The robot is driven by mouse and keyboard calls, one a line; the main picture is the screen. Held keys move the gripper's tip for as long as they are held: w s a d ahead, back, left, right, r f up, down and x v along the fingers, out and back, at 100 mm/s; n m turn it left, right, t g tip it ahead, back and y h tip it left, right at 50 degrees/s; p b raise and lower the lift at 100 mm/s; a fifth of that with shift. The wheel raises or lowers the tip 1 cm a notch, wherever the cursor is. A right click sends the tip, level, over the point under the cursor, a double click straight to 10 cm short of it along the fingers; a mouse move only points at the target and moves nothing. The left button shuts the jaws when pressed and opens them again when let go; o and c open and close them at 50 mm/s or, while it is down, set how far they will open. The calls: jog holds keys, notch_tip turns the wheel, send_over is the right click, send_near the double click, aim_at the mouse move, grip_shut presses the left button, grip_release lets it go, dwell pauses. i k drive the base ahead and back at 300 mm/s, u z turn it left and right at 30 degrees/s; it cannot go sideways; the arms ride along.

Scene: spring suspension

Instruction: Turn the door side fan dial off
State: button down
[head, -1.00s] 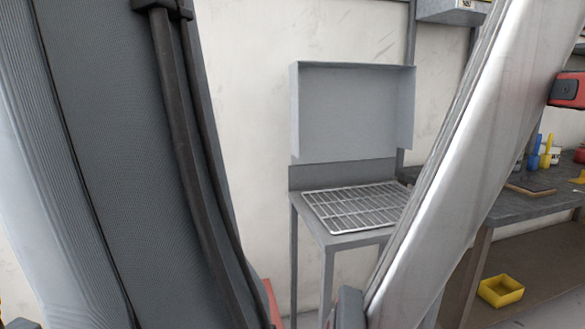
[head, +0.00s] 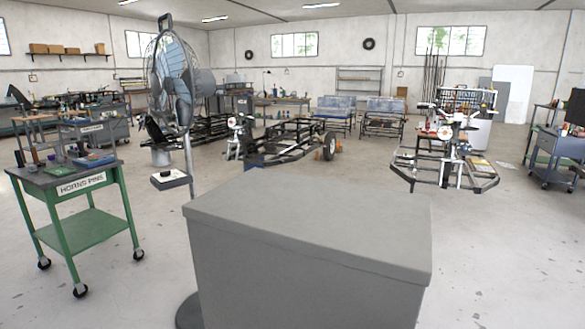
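A large grey pedestal fan (head: 172,85) stands at the left of the middle in the head view, its caged head on a thin pole (head: 188,158). A small box (head: 170,179), pale on top and dark at its side, shows beside the pole at mid height. I cannot make out a dial or its setting on the fan. I see no door, so I cannot tell whether this is the door side fan. My gripper is not in view now.
A grey box-like block fills the lower middle; I cannot tell whether it is mine. A green wheeled cart (head: 82,231) marked HORNS PINS stands left of the fan. A vehicle frame (head: 285,145) lies beyond. The floor at right (head: 510,250) is clear.

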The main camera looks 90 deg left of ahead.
aim_at(166, 174)
jog(key=u, duration=5)
jog(key=i, duration=2.8)
jog(key=z, duration=1.7)
